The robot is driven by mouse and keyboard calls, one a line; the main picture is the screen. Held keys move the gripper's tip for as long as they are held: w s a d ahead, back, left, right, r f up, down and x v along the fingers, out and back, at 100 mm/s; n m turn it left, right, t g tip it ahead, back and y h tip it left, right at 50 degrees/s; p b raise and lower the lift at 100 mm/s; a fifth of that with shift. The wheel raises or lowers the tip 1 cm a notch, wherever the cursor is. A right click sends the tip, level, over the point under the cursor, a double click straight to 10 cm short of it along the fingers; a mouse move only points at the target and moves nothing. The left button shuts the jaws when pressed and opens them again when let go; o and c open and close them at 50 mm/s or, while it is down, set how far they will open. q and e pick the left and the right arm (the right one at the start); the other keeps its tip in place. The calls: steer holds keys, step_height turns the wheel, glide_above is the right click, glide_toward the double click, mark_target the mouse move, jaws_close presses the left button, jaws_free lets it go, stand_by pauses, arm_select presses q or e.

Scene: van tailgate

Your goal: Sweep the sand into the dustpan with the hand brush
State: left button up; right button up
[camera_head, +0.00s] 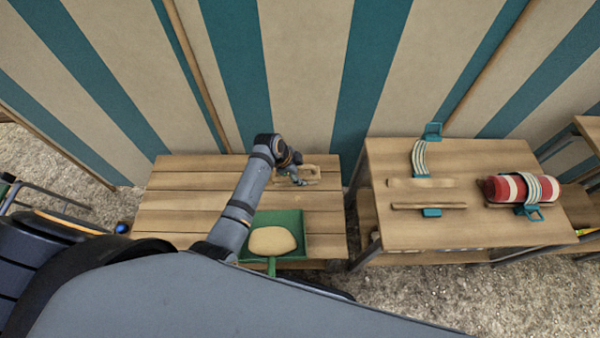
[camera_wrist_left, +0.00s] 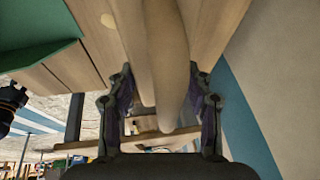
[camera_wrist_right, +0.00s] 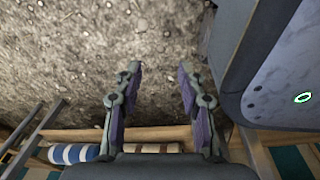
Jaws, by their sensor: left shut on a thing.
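The green dustpan (camera_head: 291,222) lies on the left slatted table, its handle toward me. A smooth tan mound of sand (camera_head: 272,240) sits in it. My left gripper (camera_head: 297,174) is shut on the beige hand brush (camera_head: 311,170), behind the dustpan near the table's back. In the left wrist view the brush (camera_wrist_left: 170,50) runs between the fingers, and the dustpan's edge (camera_wrist_left: 35,28) shows at upper left. A small pale spot (camera_wrist_left: 108,20), perhaps sand, lies on the boards. My right gripper (camera_wrist_right: 159,78) is open and empty over gravel.
The right table (camera_head: 480,228) holds a red-and-striped roll (camera_head: 520,189), striped straps with teal buckles (camera_head: 420,155) and wooden sticks (camera_head: 430,206). A gap separates the tables. A striped cloth wall (camera_head: 300,70) stands close behind. The left table's left part is clear.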

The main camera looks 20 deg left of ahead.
mark_target(292, 182)
arm_select(q)
step_height(292, 182, down, 3)
steer(key=b, duration=0.2)
steer(key=shift+b, duration=0.4)
steer(key=shift+f+b, duration=0.25)
steer(key=shift+b, duration=0.05)
arm_select(e)
steer(key=w, duration=0.7)
steer(key=shift+a+r, duration=0.2)
steer(key=shift+r, duration=0.1)
arm_select(q)
steer(key=shift+f, duration=0.6)
arm_select(e)
steer(key=shift+s+f, duration=0.1)
steer(key=shift+f, duration=0.15)
steer(key=shift+r, duration=0.1)
arm_select(q)
steer(key=shift+s+a+r+p, duration=0.15)
steer(key=shift+s+a+p, duration=0.05)
steer(key=shift+s+p, duration=0.3)
steer(key=shift+s+a+r+p, duration=0.15)
steer(key=shift+s+a+p, duration=0.05)
steer(key=shift+s+p, duration=0.25)
steer(key=shift+s+a, duration=0.1)
steer(key=shift+s, duration=0.2)
steer(key=shift+f, duration=0.15)
arm_select(e)
step_height(292, 182, up, 2)
steer(key=shift+r, duration=0.2)
